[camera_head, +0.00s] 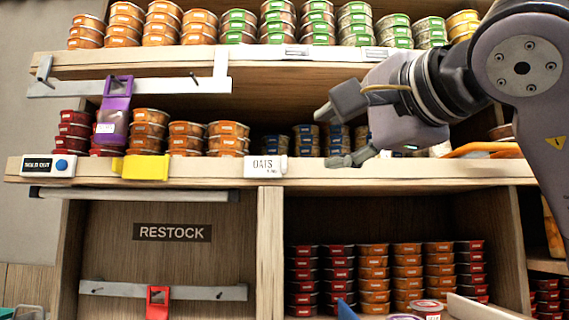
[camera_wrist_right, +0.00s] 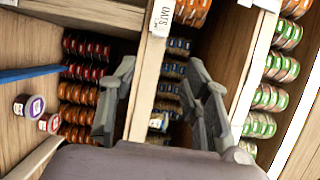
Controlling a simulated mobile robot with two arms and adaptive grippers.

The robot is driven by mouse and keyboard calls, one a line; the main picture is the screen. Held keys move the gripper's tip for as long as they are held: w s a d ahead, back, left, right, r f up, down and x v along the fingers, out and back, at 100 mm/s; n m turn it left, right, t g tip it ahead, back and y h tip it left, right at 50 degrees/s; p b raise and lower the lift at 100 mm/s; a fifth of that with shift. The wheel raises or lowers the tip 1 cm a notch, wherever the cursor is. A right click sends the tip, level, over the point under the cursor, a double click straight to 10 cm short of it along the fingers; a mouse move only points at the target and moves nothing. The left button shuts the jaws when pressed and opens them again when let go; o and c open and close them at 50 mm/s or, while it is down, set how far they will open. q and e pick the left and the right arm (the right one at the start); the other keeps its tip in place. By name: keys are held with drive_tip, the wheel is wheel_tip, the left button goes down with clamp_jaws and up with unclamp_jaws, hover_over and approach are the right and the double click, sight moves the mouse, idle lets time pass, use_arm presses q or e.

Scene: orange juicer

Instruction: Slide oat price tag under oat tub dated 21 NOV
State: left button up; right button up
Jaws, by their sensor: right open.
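The white oat price tag (camera_head: 265,166), printed OATS, sits on the front edge of the middle shelf, left of my right gripper. It also shows at the top of the right wrist view (camera_wrist_right: 163,16). Dark tubs with blue bands (camera_head: 305,140) stand in short stacks on that shelf behind the tag, partly hidden by my gripper; they also show between the fingers in the wrist view (camera_wrist_right: 177,70). Their dates are too small to read. My right gripper (camera_head: 335,137) is open and empty, its fingers apart in front of these stacks. My left gripper is not in view.
Orange tubs (camera_head: 228,138) stand left of the dark ones. A yellow tag (camera_head: 141,168), a purple holder (camera_head: 115,108) and a SOLD OUT sign (camera_head: 47,166) are along the left.

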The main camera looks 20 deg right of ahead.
sight(285, 171)
drive_tip(key=w+p, duration=0.1)
drive_tip(key=w, duration=0.4)
drive_tip(key=w+a+p, duration=0.1)
drive_tip(key=w, duration=0.5)
drive_tip(key=w+a+p, duration=0.1)
drive_tip(key=w+p, duration=0.1)
drive_tip(key=w, duration=0.4)
drive_tip(key=shift+w, duration=0.1)
drive_tip(key=shift+c, duration=0.3)
drive_tip(key=shift+f, duration=0.1)
clamp_jaws()
